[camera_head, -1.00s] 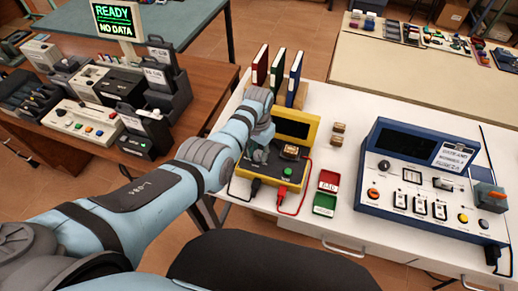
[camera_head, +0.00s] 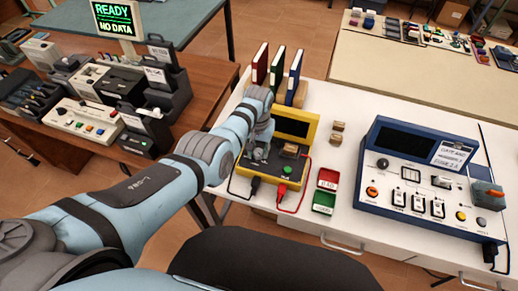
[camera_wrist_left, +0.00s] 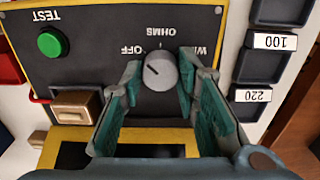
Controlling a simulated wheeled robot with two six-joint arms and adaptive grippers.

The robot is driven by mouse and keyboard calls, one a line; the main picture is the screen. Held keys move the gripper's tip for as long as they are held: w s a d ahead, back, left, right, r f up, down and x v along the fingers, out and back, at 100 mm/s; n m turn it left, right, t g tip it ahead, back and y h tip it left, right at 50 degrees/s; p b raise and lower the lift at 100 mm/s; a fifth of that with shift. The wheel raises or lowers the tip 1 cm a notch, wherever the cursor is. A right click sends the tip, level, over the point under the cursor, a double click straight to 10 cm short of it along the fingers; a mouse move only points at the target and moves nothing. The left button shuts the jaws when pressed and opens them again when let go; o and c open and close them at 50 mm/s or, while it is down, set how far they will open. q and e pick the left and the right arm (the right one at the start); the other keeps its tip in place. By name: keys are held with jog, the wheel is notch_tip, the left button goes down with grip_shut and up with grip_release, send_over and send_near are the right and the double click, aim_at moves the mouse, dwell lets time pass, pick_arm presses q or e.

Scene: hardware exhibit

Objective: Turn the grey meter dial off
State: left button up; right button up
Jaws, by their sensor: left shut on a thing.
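The yellow meter (camera_head: 309,132) stands open on the white table, with a dark panel and raised lid. In the left wrist view its panel (camera_wrist_left: 90,80) appears upside down. My right gripper is not in view.
A green TEST button (camera_wrist_left: 53,43) and a wooden block (camera_wrist_left: 76,106) are on the panel. Black and red leads plug into the meter's front. Red (camera_head: 328,179) and green (camera_head: 324,201) trays lie to its right, before a blue console (camera_head: 375,150). Books (camera_head: 277,68) stand behind.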

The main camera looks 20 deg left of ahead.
aim_at(258, 152)
pick_arm(q)
jog(key=o, duration=1.2)
jog(key=shift+c, duration=0.2)
notch_tip(258, 152, up, 12)
